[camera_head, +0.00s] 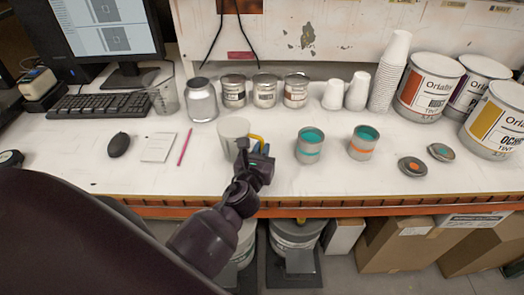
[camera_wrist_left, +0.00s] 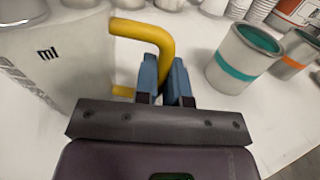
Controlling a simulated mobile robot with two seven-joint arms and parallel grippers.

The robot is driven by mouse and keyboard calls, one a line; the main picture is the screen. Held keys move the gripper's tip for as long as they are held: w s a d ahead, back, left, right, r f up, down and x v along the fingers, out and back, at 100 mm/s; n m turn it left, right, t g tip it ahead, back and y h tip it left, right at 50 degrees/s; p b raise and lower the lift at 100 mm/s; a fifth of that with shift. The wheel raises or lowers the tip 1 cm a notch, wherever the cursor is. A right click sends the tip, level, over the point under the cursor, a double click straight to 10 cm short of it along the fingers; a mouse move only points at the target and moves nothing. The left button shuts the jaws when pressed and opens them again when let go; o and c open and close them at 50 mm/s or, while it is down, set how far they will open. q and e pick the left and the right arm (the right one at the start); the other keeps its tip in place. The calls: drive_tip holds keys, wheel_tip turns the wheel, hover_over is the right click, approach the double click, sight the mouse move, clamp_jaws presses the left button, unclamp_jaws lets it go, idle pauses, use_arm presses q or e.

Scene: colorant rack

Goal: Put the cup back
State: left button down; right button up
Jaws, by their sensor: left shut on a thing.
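The cup (camera_head: 232,128) is a white-grey measuring cup with a yellow handle, near the middle of the table in the head view. In the left wrist view the cup (camera_wrist_left: 50,62) fills the left side, with "ml" printed on its wall and the yellow handle (camera_wrist_left: 158,32) reaching right. My left gripper (camera_head: 258,150) is at the handle, right of the cup body. Its blue fingers (camera_wrist_left: 165,78) are shut on the handle. The cup looks about upright; I cannot tell whether its base touches the table. My right gripper is not in view.
Two open cans of teal paint (camera_head: 310,147) (camera_head: 363,143) stand right of the cup, with two lids (camera_head: 411,167) beyond. Several jars, cups and large tins line the back. A pink pencil (camera_head: 185,147), notepad (camera_head: 158,147) and mouse (camera_head: 119,145) lie left.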

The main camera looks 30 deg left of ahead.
use_arm(q)
drive_tip(key=shift+f, duration=0.15)
drive_tip(key=c, duration=1.2)
unclamp_jaws()
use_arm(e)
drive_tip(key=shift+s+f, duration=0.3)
use_arm(q)
drive_tip(key=shift+s+r, duration=0.1)
drive_tip(key=shift+r, duration=0.1)
drive_tip(key=b+v, duration=0.1)
drive_tip(key=v, duration=0.9)
drive_tip(key=shift+s+d, duration=0.15)
drive_tip(key=shift+s, duration=0.05)
drive_tip(key=shift+s+d, duration=0.2)
drive_tip(key=shift+s, duration=0.45)
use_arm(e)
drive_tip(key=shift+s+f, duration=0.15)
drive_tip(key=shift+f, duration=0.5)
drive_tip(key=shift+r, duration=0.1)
